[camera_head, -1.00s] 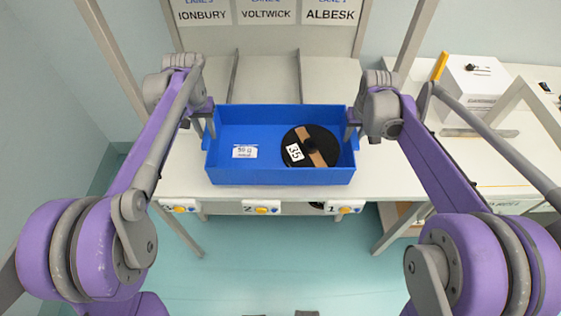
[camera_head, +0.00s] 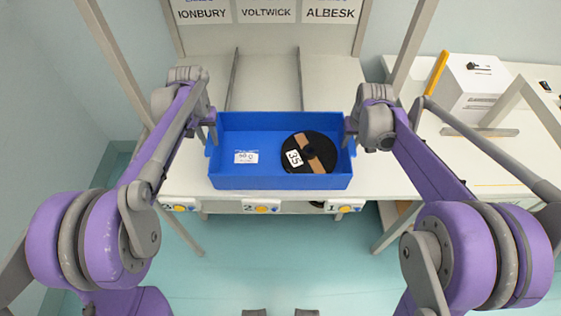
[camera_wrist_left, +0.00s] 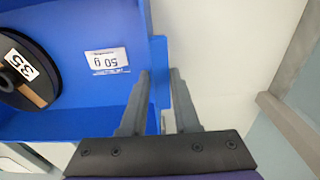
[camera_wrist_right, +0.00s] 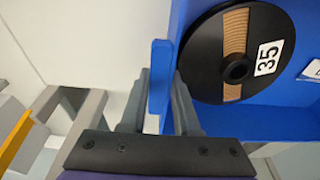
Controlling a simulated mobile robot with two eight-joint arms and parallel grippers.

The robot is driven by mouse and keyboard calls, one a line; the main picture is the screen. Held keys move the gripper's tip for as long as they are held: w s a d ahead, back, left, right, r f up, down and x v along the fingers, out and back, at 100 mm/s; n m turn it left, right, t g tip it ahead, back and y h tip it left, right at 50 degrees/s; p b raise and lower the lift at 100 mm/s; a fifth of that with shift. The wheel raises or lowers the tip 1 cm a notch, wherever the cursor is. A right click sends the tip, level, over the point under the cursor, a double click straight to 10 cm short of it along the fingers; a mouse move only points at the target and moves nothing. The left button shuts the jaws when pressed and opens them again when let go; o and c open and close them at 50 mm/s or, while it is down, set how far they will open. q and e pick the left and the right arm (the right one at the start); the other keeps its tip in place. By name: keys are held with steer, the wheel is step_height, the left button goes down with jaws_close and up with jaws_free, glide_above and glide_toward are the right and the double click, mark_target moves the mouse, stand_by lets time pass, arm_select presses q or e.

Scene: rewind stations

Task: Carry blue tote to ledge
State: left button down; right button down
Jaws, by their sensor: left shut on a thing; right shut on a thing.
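My right gripper (camera_head: 349,134) is shut on the right end wall, also seen in the right wrist view (camera_wrist_right: 158,95). The tote's underside is hidden.
The table (camera_head: 360,180) has lanes divided by grey rails, with signs IONBURY, VOLTWICK and ALBESK behind. Numbered tags with yellow buttons (camera_head: 262,208) line its front edge. Grey posts stand either side. A side table at right holds a white box (camera_head: 475,85).

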arm_select(q)
steer(key=shift+f, duration=0.25)
arm_select(e)
steer(key=shift+f, duration=0.25)
arm_select(q)
steer(key=c, duration=0.6)
jaws_free()
steer(key=shift+c, duration=0.2)
arm_select(e)
steer(key=c, duration=0.6)
jaws_free()
steer(key=shift+c, duration=0.2)
steer(key=shift+r, duration=0.1)
arm_select(q)
step_height(320, 180, up, 12)
steer(key=shift+s, duration=0.4)
arm_select(e)
steer(key=v, duration=1.2)
